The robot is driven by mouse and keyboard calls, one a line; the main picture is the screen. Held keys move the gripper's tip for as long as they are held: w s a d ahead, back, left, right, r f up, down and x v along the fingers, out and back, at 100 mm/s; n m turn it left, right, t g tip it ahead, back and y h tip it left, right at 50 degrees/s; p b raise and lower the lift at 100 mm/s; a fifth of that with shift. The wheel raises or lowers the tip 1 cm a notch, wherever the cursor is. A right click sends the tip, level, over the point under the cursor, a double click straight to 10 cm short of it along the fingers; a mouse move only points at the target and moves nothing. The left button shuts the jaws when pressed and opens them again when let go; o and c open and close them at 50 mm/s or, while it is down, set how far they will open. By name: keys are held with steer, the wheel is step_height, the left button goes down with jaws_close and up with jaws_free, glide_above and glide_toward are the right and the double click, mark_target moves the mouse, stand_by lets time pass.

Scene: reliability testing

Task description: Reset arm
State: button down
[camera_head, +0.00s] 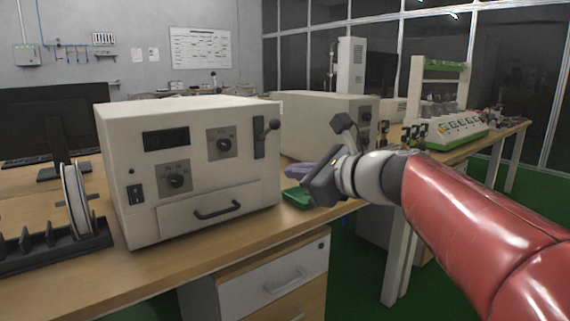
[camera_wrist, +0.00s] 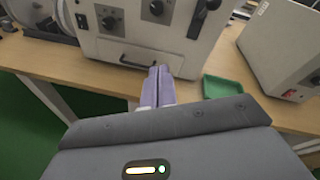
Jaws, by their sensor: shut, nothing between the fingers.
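My red and grey arm reaches in from the right in the head view. My gripper (camera_head: 298,170) is beside the right side of a beige box-shaped machine (camera_head: 190,170). In the wrist view the two purple fingers of my gripper (camera_wrist: 160,72) are together and empty. They point toward the lower front of the same machine (camera_wrist: 105,48), near its drawer-like panel with a black handle. I cannot tell whether the fingertips touch it. A green tray (camera_wrist: 222,87) lies to the right of the fingers; in the head view my gripper partly hides it.
The machine stands on a wooden table (camera_head: 150,285). A second beige machine (camera_head: 318,125) stands behind to the right. A spool in a black rack (camera_head: 75,200) and a monitor (camera_head: 50,125) are at the left. A drawer cabinet (camera_head: 270,285) is under the table.

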steer(key=s+d+f+n+g+h, duration=0.3)
steer(key=s+d+f+n+h, duration=0.2)
steer(key=s+f+n, duration=0.6)
steer(key=s+d+f+n+g+h, duration=0.3)
steer(key=s+d+f+n+h, duration=0.2)
steer(key=s+f+n, duration=0.7)
step_height(320, 180, down, 2)
steer(key=shift+s+d, duration=0.4)
steer(key=shift+d, duration=0.2)
